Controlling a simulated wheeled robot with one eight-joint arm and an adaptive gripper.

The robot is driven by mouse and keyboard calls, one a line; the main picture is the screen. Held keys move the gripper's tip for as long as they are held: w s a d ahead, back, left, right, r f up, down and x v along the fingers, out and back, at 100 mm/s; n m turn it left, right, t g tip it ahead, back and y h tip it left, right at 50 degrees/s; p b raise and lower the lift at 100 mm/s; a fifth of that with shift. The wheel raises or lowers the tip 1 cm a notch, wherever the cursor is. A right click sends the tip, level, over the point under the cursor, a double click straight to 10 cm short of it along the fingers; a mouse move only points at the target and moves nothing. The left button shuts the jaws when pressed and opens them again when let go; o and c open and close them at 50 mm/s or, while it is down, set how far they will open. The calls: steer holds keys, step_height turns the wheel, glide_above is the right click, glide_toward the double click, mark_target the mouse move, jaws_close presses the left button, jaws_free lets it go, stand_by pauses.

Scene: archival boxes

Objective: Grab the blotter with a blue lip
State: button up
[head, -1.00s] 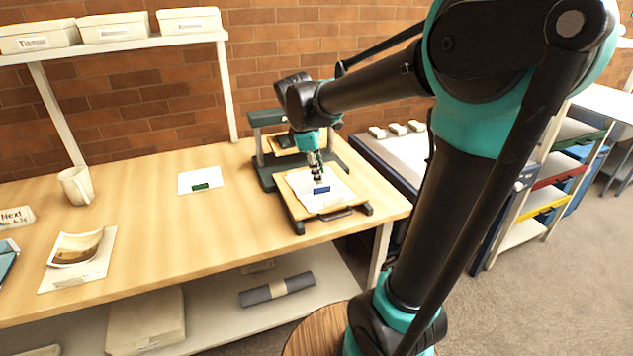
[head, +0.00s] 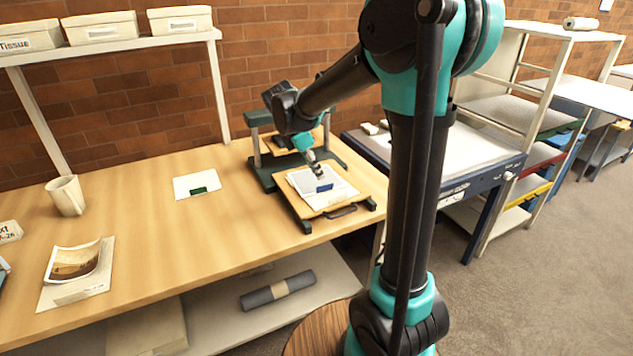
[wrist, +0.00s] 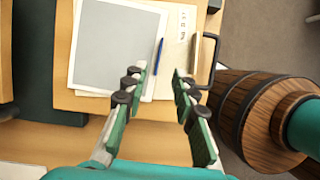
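The blotter with a blue lip (head: 324,188) lies flat on the wooden sliding board of a green press. In the wrist view the blotter (wrist: 112,48) is a grey sheet on white, with its narrow blue lip on the right side. My gripper (wrist: 158,76) is open there, its two green fingers apart and nothing between them. The blue lip shows just beyond the gap between the fingertips. In the head view my gripper (head: 319,172) is tilted over the board, close to the lip. I cannot tell whether it touches the sheet.
The board (head: 350,203) has a dark handle at its front. A card with a green lip (head: 195,186) lies left of the press. A mug (head: 66,196) and a photograph (head: 75,262) are further left. A blue-framed table (head: 470,178) and open shelving stand right.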

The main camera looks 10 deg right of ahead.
mark_target(323, 182)
steer(key=shift+x, duration=3.35)
steer(key=shift+w+d+r, duration=0.1)
steer(key=shift+w+d, duration=0.05)
steer(key=shift+c, duration=0.3)
jaws_close()
